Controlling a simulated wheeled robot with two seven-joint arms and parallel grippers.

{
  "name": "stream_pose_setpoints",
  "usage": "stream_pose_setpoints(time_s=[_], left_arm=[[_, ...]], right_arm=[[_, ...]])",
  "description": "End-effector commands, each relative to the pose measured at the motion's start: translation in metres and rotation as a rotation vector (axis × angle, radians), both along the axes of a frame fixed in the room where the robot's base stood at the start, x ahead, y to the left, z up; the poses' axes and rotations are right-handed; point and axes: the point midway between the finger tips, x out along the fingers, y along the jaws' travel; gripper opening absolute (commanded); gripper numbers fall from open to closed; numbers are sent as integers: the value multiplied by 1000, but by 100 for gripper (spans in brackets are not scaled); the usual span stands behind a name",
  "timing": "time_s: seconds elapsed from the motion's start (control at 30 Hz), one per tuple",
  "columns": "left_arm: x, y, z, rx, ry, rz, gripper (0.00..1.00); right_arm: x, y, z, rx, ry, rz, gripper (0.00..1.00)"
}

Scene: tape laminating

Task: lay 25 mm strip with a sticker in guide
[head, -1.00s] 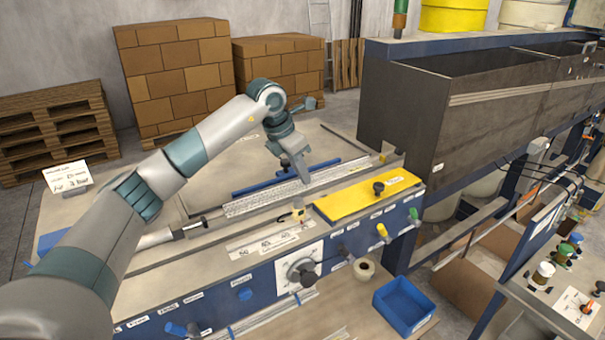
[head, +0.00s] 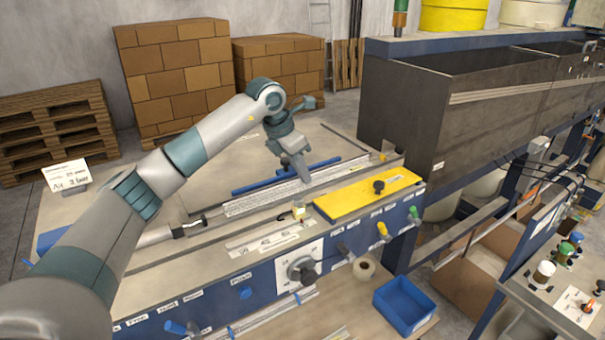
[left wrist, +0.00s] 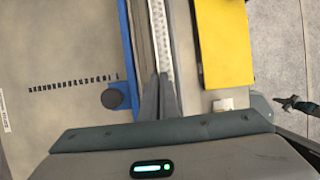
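A long white, speckled strip (head: 255,206) lies along the guide rail (head: 350,168) on the bench, and it also shows in the left wrist view (left wrist: 164,38). No separate sticker can be made out. My left gripper (head: 304,180) points down at the strip, about midway along it. In the left wrist view its two fingers (left wrist: 159,82) are close together over the strip's line. Whether the strip is pinched between them or lies just under them is hidden. My right gripper is in neither view.
A yellow plate (head: 365,194) with a black knob lies in front of the guide. Blue bars (head: 258,187) lie behind the strip. A blue bin (head: 404,306) stands at the front right. A large dark tank (head: 400,125) rises beyond the bench's right end.

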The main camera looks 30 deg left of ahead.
Motion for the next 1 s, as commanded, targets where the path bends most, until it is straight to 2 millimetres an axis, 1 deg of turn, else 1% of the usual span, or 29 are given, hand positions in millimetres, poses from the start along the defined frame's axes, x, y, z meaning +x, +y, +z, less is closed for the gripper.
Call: stream_pose_setpoints(time_s=[0.03,0.53,1.0], left_arm=[[-1,0,-3,1,5,-1,0],[-2,-1,-6,2,10,-2,0],[-3,-1,-14,3,19,-3,0]], right_arm=[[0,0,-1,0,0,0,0],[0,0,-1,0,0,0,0],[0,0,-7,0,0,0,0]])
